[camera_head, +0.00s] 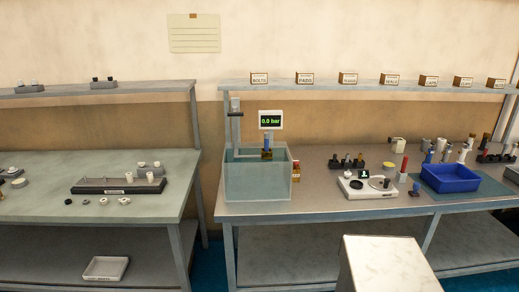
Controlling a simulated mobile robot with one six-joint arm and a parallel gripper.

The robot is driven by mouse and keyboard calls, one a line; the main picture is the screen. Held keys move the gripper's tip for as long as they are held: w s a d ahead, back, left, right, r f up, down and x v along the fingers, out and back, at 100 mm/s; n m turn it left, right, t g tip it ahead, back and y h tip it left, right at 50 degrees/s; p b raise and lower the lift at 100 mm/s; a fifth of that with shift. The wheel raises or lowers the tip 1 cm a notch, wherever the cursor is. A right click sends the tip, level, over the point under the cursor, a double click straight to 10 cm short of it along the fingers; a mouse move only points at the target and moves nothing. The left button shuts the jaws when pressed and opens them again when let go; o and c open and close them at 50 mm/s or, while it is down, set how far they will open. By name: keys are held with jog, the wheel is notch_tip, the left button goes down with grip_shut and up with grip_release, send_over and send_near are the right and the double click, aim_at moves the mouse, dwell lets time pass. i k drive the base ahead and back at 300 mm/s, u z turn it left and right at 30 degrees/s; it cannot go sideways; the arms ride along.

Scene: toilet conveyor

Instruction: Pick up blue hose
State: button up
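I cannot make out a clear blue hose. A small blue upright piece (267,143) shows at the top of a fitting in the clear water tank (258,184), below a display reading 0.0 bar. Another small blue-topped piece (428,156) stands among parts on the right bench, behind the blue bin (450,180). A small dark blue piece (415,188) stands left of that bin. The view is too small to tell whether any of these is the hose. My gripper is not in view.
The right bench (320,208) also holds a white device (367,188) and several small parts. A shelf (375,86) with labelled boxes runs above it. The left bench (40,208) holds a dark fixture (118,187). A white tray (105,268) lies on its lower shelf.

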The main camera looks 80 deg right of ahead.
aim_at(267, 135)
jog(key=u, duration=1.1)
jog(key=k, duration=0.1)
jog(key=z, duration=3.1)
jog(key=k, duration=0.55)
jog(key=u, duration=0.2)
jog(key=i, duration=0.35)
jog(key=z, duration=0.1)
